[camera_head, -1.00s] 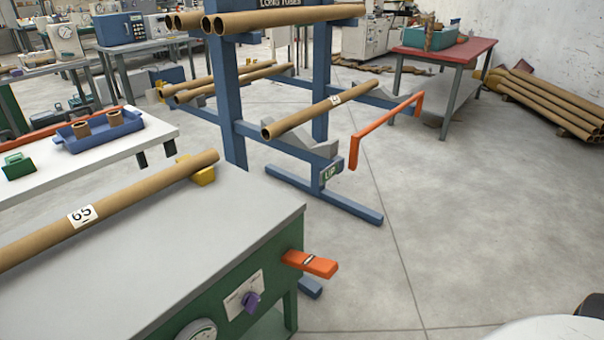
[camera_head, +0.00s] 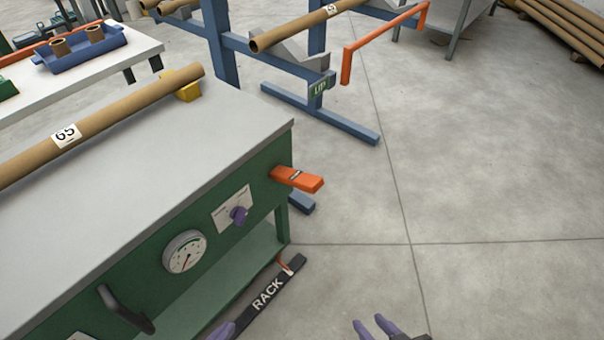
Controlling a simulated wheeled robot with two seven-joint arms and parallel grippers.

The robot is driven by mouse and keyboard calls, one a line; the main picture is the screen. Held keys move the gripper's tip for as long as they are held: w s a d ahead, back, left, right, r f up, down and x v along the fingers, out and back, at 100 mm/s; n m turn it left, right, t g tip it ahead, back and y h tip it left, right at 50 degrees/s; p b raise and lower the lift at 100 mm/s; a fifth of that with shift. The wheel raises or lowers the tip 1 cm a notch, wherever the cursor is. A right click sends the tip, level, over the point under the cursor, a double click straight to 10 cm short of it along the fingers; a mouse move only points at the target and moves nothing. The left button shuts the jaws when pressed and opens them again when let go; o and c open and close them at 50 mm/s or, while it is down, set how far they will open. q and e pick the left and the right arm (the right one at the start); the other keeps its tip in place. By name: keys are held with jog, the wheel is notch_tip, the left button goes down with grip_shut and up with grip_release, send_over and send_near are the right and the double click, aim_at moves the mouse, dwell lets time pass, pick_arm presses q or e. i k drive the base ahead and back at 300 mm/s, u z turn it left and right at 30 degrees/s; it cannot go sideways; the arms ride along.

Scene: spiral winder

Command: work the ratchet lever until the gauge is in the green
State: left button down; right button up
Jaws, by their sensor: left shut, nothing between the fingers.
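The round gauge (camera_head: 185,252) is on the green front of the bench. Its dial is white with green along the upper edge. Its thin red needle seems to point downward, but it is small. An orange lever-like handle (camera_head: 297,179) sticks out at the bench's right end. A dark curved handle (camera_head: 126,309) is on the front, left of the gauge; I cannot tell which one is the ratchet lever. My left gripper (camera_head: 222,332) shows only purple tips at the bottom edge, shut and touching no handle. My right gripper (camera_head: 375,328) has its purple fingers apart, empty, over the floor.
A black bar marked RACK (camera_head: 268,297) is low by the bench. A cardboard tube (camera_head: 110,117) lies on the bench top. A blue tube stand (camera_head: 330,115) is behind. The floor at right is clear.

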aim_at(308, 182)
jog(key=u, duration=1.95)
jog(key=k, duration=1)
jog(key=z, duration=1)
jog(key=i, duration=0.5)
